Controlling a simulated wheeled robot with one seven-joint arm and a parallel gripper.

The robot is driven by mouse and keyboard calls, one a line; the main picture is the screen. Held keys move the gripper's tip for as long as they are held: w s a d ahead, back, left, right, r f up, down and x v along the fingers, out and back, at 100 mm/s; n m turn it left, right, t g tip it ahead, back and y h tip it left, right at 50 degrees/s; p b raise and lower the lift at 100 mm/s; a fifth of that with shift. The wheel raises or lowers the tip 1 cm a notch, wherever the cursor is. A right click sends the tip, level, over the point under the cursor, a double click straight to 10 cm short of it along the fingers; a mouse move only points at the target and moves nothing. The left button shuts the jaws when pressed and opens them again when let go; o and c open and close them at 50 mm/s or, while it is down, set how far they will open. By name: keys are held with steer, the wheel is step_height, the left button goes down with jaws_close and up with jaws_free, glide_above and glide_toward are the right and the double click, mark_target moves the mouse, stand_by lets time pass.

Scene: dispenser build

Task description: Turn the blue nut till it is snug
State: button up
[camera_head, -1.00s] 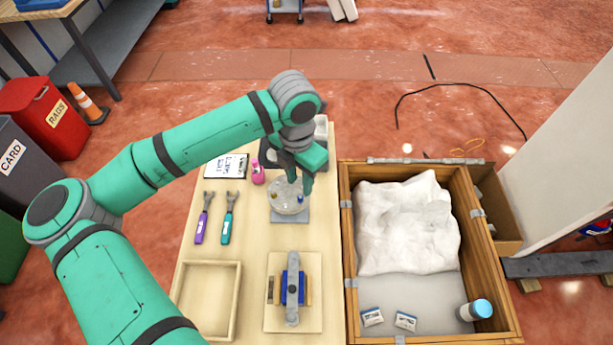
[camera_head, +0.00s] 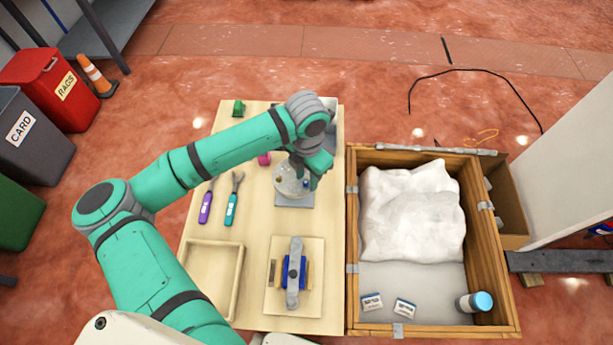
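A round pale disc (camera_head: 290,182) sits on a grey base plate (camera_head: 294,201) on the wooden bench. A small blue spot, which looks like the blue nut (camera_head: 306,183), shows on the disc's right side. A small yellow piece (camera_head: 278,180) is on its left. My gripper (camera_head: 309,178) points down over the right part of the disc, at or just above the blue nut. Its fingers are small and partly hidden by its own body, so I cannot tell whether they are open, shut or touching the nut.
Purple (camera_head: 206,205) and teal (camera_head: 232,205) wrenches lie left of the disc. In front stand an empty tray (camera_head: 240,290) and a board (camera_head: 311,250) with a clamped blue block. A wooden crate (camera_head: 353,230) with white sheeting adjoins on the right. A pink item (camera_head: 264,159) is behind the wrenches.

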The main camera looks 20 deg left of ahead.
steer(key=shift+f, duration=0.2)
jaws_close()
